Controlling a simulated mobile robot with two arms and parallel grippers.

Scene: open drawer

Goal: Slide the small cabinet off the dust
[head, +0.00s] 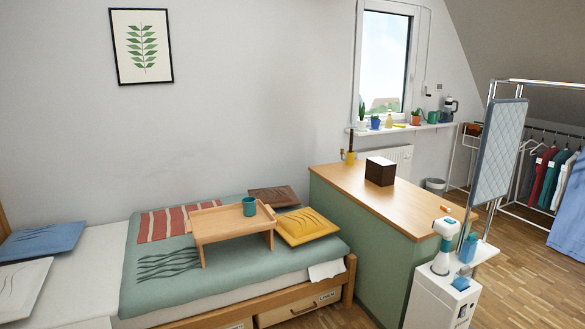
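A long green cabinet (384,246) with a wooden top (400,201) stands right of the bed. A white box-shaped unit (437,304) with white and teal parts on top stands at the lower right, close to the cabinet's near end. I cannot tell which of these, if either, is the small cabinet. I see no dust; the floor behind and beneath the furniture is hidden. Neither of my grippers is in view.
A bed (70,289) with a wooden tray table (226,231) and a teal mug (249,206) fills the left. A dark box (380,171) sits on the cabinet top. A quilted blue panel (497,152) and a clothes rack (537,84) stand at right. Some parquet (535,275) is clear.

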